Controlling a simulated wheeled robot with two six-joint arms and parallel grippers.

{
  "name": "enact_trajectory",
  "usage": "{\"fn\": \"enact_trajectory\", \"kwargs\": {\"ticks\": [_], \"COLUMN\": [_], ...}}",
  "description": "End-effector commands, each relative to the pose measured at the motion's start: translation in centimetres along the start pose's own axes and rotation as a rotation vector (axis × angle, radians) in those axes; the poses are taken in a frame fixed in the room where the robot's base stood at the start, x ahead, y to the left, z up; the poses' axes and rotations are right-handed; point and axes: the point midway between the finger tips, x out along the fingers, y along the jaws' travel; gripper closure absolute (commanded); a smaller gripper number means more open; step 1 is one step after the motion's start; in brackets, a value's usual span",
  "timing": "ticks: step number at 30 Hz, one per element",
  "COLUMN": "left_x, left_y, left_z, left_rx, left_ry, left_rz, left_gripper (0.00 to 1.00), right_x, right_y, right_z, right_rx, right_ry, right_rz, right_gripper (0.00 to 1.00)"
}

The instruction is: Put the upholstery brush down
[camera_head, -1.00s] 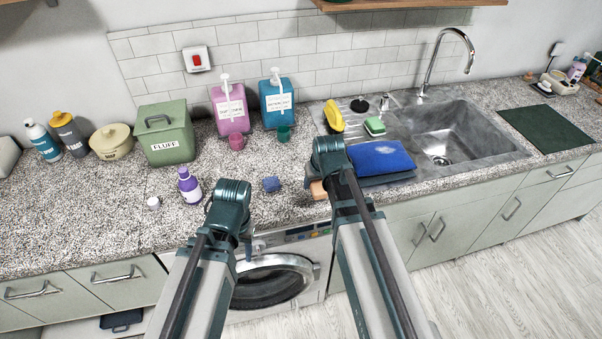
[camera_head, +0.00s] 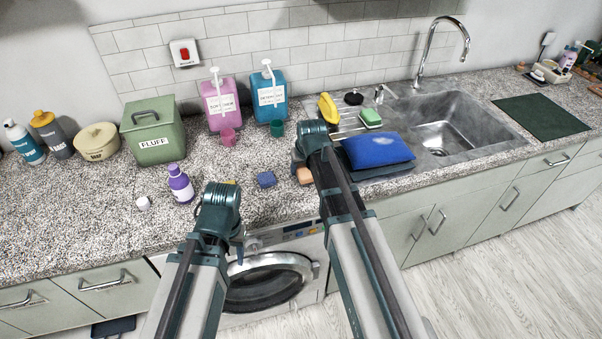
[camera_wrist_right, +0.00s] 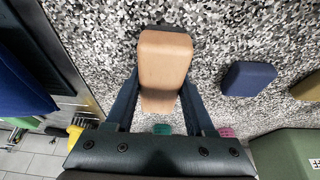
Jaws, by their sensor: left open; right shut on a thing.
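The upholstery brush has a tan wooden block (camera_wrist_right: 165,60) with a dark edge, seen large in the right wrist view. In the head view its tan end (camera_head: 305,175) shows beside my right arm, over or on the front part of the worktop. My right gripper (camera_wrist_right: 162,85) is shut on the brush, a finger on each side. I cannot tell for sure whether the brush touches the worktop. My left gripper (camera_head: 222,200) is open near the worktop's front edge, its fingertips mostly hidden by its own wrist.
A blue block (camera_head: 266,179) lies left of the brush. A blue cushion (camera_head: 378,149) lies right of it, by the sink (camera_head: 445,125). A purple bottle (camera_head: 180,185) and a green FLUFF box (camera_head: 153,132) stand left. Speckled worktop (camera_head: 250,155) is clear behind the blue block.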

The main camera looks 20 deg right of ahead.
Motion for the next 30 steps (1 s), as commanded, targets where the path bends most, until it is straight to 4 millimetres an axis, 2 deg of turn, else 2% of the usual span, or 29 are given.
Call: {"fn": "enact_trajectory", "kwargs": {"ticks": [11,12,16,30], "left_x": [0.40,0.20,0.19,-0.43], "left_y": [0.03,0.02,0.02,-0.04], "left_z": [-0.03,-0.02,-0.02,0.02], "left_rx": [0.000,0.000,0.000,0.000], "left_ry": [0.000,0.000,0.000,0.000], "left_rz": [0.000,0.000,0.000,0.000], "left_gripper": [0.50,0.50,0.50,0.50], "right_x": [0.37,0.19,0.18,-0.42], "right_y": [0.00,0.00,0.00,0.00], "right_z": [0.13,0.06,0.06,-0.12], "right_rx": [0.000,0.000,0.000,0.000], "right_ry": [0.000,0.000,0.000,0.000], "right_rz": [0.000,0.000,0.000,0.000], "right_gripper": [1.00,0.39,0.16,0.16]}}
